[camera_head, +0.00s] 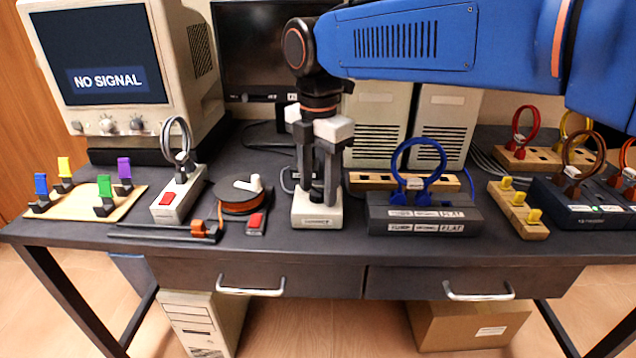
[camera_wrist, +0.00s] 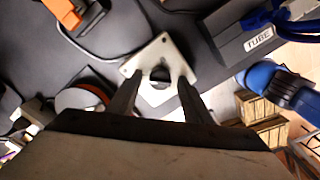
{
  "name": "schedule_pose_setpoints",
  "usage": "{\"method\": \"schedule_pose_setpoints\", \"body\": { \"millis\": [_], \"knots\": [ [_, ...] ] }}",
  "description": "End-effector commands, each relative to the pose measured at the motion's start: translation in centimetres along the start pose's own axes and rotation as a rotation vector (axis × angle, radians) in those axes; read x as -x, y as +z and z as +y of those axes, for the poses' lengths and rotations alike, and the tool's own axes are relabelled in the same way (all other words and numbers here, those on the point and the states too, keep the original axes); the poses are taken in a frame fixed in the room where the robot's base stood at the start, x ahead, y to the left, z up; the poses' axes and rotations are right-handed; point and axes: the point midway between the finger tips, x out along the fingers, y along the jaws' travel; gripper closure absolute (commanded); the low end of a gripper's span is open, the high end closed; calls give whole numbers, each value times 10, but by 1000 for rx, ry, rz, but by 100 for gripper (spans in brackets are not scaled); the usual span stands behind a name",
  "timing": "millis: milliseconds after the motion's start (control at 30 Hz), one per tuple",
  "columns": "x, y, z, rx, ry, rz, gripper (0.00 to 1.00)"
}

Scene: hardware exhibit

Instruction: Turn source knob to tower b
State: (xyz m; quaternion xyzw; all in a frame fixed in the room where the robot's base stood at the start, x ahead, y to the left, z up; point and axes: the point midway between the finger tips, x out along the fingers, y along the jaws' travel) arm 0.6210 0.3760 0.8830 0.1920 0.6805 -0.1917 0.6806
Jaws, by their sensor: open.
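A small off-white box (camera_head: 317,221) with a label on its front stands near the front edge of the table, below my gripper (camera_head: 317,200). In the wrist view its pale square top plate (camera_wrist: 142,62) has screws at the corners and a dark round knob (camera_wrist: 160,75) in the middle. My gripper is open and points down, with one finger on each side of the knob; I cannot tell whether they touch it. Two beige towers (camera_head: 378,125) (camera_head: 443,125) stand behind, partly hidden by my arm.
A CRT monitor (camera_head: 98,60) at left reads NO SIGNAL. A reel (camera_head: 240,195) with orange wire and a red-switched power strip (camera_head: 177,195) stand left of the box. A dark block with a blue cable loop (camera_head: 424,210) is close on the right.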

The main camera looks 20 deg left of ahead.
Motion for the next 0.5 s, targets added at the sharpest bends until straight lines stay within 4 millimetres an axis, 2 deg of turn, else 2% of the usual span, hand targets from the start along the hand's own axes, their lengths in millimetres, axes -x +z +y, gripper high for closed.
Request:
{"method": "schedule_pose_setpoints", "body": {
  "millis": [167,333,367,500],
  "knots": [
    [0,0,0,0,0,0,54],
    [0,0,0,0,0,0,92],
    [0,0,0,0,0,0,95],
    [0,0,0,-2,0,0,95]
  ]
}}
